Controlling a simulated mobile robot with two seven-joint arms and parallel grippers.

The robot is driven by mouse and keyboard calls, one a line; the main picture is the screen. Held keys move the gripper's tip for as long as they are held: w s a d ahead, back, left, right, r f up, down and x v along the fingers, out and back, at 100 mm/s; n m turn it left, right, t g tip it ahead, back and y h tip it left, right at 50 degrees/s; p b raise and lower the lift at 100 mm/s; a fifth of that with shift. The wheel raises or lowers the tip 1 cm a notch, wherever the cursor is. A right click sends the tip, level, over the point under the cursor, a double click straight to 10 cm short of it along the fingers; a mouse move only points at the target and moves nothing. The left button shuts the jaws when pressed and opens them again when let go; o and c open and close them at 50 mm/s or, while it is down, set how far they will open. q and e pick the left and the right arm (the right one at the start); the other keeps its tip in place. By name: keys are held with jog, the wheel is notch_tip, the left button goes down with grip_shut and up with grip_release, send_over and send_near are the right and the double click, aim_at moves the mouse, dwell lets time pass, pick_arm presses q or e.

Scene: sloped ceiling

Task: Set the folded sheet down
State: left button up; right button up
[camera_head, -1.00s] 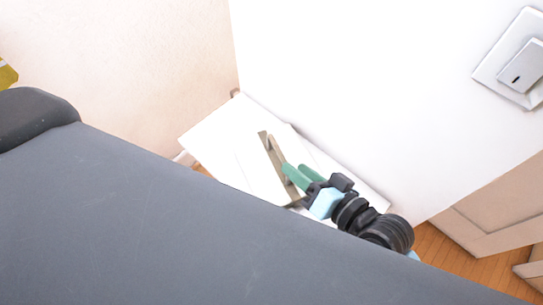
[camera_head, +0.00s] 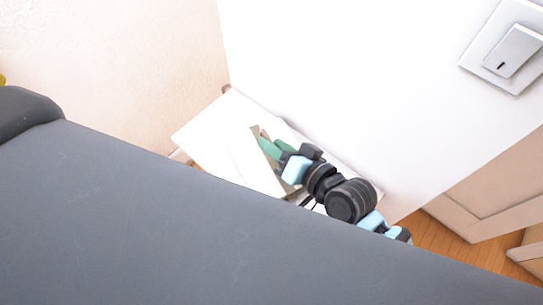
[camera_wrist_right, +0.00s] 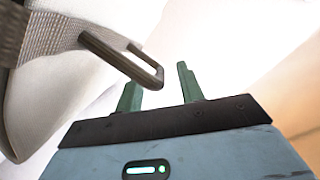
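A white flat piece (camera_head: 215,130) lies low in the wall corner in the head view. I cannot tell whether it is the folded sheet or a tabletop. My right gripper (camera_head: 264,145), with green fingers, is over it, beside a beige-grey strip (camera_head: 255,131). In the right wrist view the green fingers (camera_wrist_right: 160,88) stand apart. A metal loop (camera_wrist_right: 125,62) on a woven grey strap (camera_wrist_right: 62,35) shows near the left finger. I see no clear grip on it. A white curved surface (camera_wrist_right: 50,95) is at the left. My left gripper is not in view.
A large dark grey surface (camera_head: 150,220) fills the front, with a rounded raised part (camera_head: 25,108) at the left. White walls meet behind the white piece. A wall switch (camera_head: 508,48) is upper right. A panelled door (camera_head: 490,205) and wooden floor (camera_head: 440,235) are at the right.

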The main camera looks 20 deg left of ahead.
jog(key=shift+w+a+f, duration=0.2)
jog(key=shift+w+a, duration=0.05)
jog(key=shift+a, duration=0.35)
jog(key=shift+c, duration=0.4)
grip_shut()
jog(key=shift+d+f, duration=0.1)
jog(key=shift+f, duration=0.1)
dwell(0.4)
